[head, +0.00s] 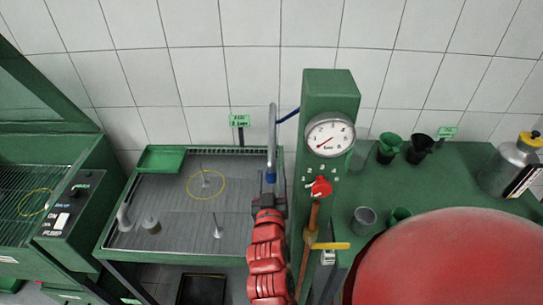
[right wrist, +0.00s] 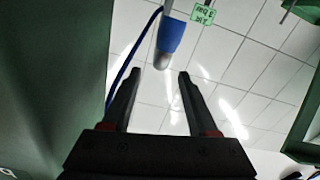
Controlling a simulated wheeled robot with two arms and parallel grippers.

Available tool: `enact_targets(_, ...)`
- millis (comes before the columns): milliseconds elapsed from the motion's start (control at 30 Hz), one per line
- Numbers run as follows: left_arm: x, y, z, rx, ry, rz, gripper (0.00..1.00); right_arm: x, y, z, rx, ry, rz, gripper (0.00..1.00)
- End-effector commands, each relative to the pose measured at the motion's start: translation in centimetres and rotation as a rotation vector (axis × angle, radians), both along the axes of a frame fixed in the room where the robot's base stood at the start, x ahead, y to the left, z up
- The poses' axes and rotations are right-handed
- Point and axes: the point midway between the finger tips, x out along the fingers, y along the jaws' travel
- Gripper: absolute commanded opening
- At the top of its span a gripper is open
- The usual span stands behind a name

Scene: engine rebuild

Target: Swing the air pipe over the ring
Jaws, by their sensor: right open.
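The air pipe (head: 272,135) is a grey tube with a blue sleeve near its lower end. It hangs beside the green post (head: 318,95), with a blue hose running to the post. My right gripper (head: 269,192) is open just below the sleeve in the head view. In the right wrist view, the pipe's blue sleeve (right wrist: 171,38) and grey tip lie just beyond the open fingertips (right wrist: 160,73), roughly between them in the picture. Depth is hard to tell. A thin yellow ring (head: 225,185) marks the grey bench top, left of the pipe. My left gripper is out of view.
The bench (head: 175,228) carries a green tray (head: 161,159), small upright pins and metal parts. A second yellow ring (head: 20,203) is on the left machine. The post has a gauge (head: 331,135) and red knob (head: 320,187). Cups and a can stand right.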

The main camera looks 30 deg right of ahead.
Motion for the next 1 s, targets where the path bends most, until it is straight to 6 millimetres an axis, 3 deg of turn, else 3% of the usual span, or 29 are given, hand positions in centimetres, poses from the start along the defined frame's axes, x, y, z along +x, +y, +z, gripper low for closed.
enact_targets(33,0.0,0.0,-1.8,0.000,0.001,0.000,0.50,0.7,-0.7,-0.7,-0.001,-0.008,-0.007,0.59)
enact_targets(300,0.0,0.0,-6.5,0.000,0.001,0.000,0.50,4.2,-3.0,-0.7,-0.006,-0.006,-0.001,0.59)
enact_targets(467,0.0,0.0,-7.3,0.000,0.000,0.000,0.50,6.4,-4.5,-0.3,-0.002,-0.001,-0.002,0.59)
enact_targets(633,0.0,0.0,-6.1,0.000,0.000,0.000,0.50,8.2,-5.6,0.1,-0.002,0.004,0.001,0.59)
enact_targets(1000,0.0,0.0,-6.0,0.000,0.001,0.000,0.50,8.9,-6.0,-0.1,-0.001,0.001,0.002,0.59)
